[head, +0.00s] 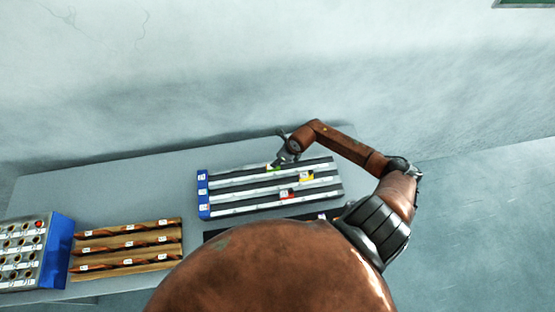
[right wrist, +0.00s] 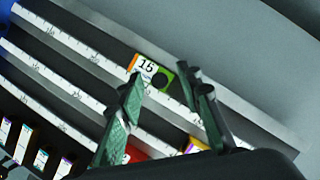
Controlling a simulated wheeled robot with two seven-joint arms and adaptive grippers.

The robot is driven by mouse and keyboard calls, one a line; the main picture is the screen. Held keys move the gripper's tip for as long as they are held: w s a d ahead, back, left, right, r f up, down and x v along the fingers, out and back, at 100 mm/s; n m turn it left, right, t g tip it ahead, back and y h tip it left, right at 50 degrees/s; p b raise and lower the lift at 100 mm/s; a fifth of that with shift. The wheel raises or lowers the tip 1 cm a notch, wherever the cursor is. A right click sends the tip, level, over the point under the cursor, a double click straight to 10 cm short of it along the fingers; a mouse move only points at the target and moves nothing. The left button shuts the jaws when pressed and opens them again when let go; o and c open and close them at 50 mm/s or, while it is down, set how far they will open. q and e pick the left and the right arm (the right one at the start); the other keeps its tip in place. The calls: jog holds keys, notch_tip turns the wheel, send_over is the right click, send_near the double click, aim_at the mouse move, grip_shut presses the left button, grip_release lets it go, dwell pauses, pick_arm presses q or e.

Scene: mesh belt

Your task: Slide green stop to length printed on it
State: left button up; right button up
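The green stop (right wrist: 166,77) carries a white label with an orange edge that seems to read 15. It sits on the far rail of the measuring rack (head: 236,197), and a bit of it shows in the head view (head: 272,167). My right gripper (right wrist: 159,74) is open over it, one finger on each side in the picture; I cannot tell whether either finger touches it. The rails carry printed scales (right wrist: 75,92), too small to read. The rack has a blue end (head: 203,194) at the left. My left gripper is not in view.
A yellow stop (head: 307,177) and a red stop (head: 288,195) sit on the nearer rails. A wooden holder with drill bits (head: 127,247) and a blue-sided block with holes (head: 22,252) stand to the left on the grey table (head: 110,190). The table behind the rack is clear.

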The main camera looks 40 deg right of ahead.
jog(key=shift+f, duration=0.25)
jog(key=shift+s+r, duration=0.1)
jog(key=shift+s, duration=0.3)
jog(key=shift+w, duration=0.25)
jog(key=shift+c, duration=1.4)
jog(key=shift+s, duration=0.15)
jog(key=c, duration=0.5)
grip_shut()
jog(key=shift+a, duration=0.15)
